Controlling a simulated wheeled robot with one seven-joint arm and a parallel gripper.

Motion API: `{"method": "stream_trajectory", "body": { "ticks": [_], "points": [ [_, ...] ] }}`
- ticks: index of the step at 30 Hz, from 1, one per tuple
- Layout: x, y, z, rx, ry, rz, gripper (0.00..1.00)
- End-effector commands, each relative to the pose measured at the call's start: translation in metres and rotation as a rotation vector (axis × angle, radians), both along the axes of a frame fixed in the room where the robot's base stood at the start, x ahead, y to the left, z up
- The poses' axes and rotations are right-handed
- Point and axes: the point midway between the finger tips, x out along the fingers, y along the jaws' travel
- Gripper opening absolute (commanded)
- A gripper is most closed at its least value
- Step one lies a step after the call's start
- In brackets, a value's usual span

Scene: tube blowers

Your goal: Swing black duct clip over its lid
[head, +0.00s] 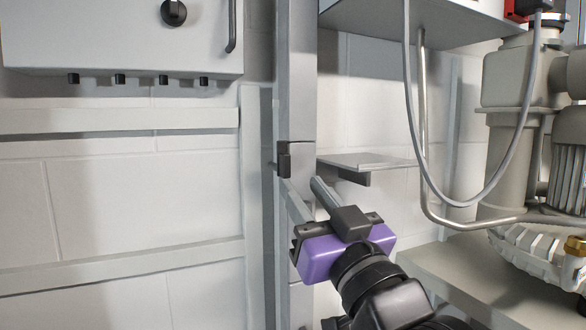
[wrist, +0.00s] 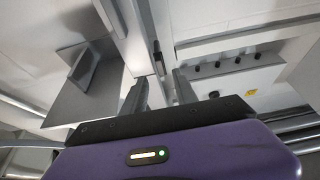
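The black duct clip (head: 284,160) is a small dark block at the left edge of a grey vertical duct (head: 297,85). In the wrist view the clip (wrist: 158,57) shows as a narrow dark piece beside the duct. I cannot clearly separate the duct's lid from its body. My gripper (head: 302,184), with a purple body, reaches up from below. Its two grey fingers (wrist: 159,85) are apart with nothing between them. In the head view the fingertips are just below the clip; in the wrist view the clip lies beyond the gap between them. No contact shows.
A grey shelf plate (head: 368,161) juts out right of the duct, close to my gripper. A hanging grey cable (head: 462,203) and a blower (head: 510,130) are farther right. A grey cabinet (head: 120,35) is at the upper left. Horizontal rails (head: 120,119) cross the left wall.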

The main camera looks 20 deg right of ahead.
Motion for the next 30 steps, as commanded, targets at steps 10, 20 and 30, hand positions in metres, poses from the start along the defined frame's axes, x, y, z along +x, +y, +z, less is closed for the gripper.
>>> {"method": "stream_trajectory", "body": {
  "ticks": [10, 20, 30],
  "points": [
    [0.046, 0.000, 0.021, -0.001, -0.001, 0.000, 0.35],
    [0.055, 0.000, 0.023, -0.001, -0.002, 0.000, 0.35],
    [0.055, 0.000, 0.023, 0.000, -0.001, 0.000, 0.00]
  ]
}}
